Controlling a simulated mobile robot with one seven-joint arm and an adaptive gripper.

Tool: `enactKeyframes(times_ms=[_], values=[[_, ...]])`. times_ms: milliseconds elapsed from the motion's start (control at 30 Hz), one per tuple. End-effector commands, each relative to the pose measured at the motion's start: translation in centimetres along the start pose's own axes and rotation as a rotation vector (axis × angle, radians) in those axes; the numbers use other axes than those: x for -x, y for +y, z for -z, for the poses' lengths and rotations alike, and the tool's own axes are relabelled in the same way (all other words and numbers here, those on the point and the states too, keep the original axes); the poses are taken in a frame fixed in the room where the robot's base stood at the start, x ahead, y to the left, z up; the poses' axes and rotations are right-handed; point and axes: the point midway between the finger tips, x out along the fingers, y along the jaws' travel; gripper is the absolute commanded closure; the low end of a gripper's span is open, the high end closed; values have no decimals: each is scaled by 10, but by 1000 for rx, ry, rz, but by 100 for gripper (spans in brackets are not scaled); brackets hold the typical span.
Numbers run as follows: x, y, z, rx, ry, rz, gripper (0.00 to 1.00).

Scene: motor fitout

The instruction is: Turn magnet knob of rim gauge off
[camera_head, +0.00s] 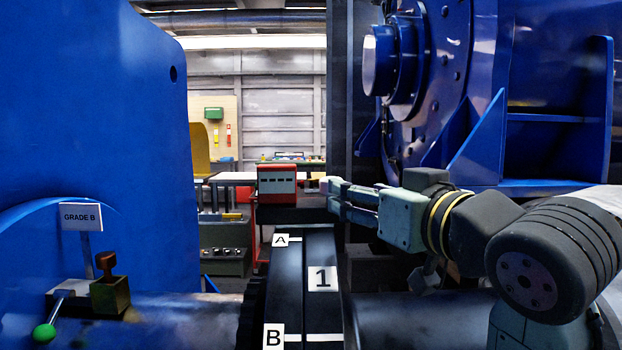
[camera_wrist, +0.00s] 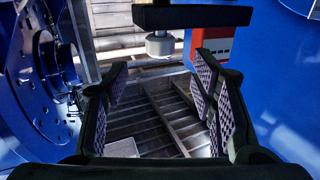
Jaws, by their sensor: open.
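The rim gauge (camera_head: 277,184), a red box with a dark display row, stands on a black block (camera_head: 276,214) at the top of the black rim in the head view. A small knob (camera_head: 311,184) sticks out on its right side. In the wrist view a round grey knob (camera_wrist: 160,44) sits under a black bar (camera_wrist: 192,16), with a red body (camera_wrist: 215,62) at right. My gripper (camera_head: 331,191) is open and empty just right of the knob. In the wrist view the knob lies beyond and between the fingers (camera_wrist: 160,76), apart from them. Its setting cannot be read.
Blue machine housings stand left (camera_head: 95,130) and right (camera_head: 555,90). The black rim (camera_head: 322,310) bears labels A, B and 1. A GRADE B sign (camera_head: 81,217), a brown-topped block (camera_head: 109,290) and a green-ended lever (camera_head: 45,333) are at lower left. Workbenches stand behind.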

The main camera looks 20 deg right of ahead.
Motion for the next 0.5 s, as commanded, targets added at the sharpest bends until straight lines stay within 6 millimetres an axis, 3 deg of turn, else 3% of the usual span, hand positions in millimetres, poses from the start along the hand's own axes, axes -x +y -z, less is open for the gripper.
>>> enactKeyframes(times_ms=[300,500], values=[[-61,-1,2,-2,-2,4,48],[-88,-1,1,-2,-1,3,48]])
